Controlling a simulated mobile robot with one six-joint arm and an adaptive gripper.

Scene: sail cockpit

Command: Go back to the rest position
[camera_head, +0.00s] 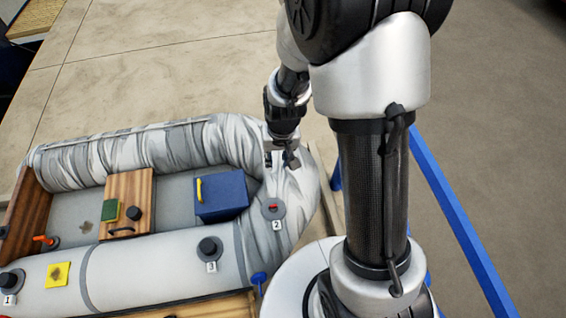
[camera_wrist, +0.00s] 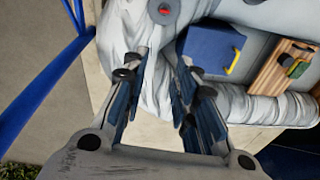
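My gripper (camera_head: 280,157) hangs over the right end of the grey inflatable boat (camera_head: 150,263) in the head view, above its rounded tube. In the wrist view my gripper (camera_wrist: 160,62) has its two fingers apart, with only the grey fabric of the boat showing between them. It holds nothing. I cannot tell exactly how high it is above the tube.
A blue box (camera_head: 222,197) with a yellow handle and a wooden seat (camera_head: 143,185) with a green sponge-like block (camera_head: 110,210) are inside the boat. Valve caps (camera_head: 208,247) and a yellow patch (camera_head: 57,274) are on the near tube. Blue rails (camera_head: 450,205) stand at right.

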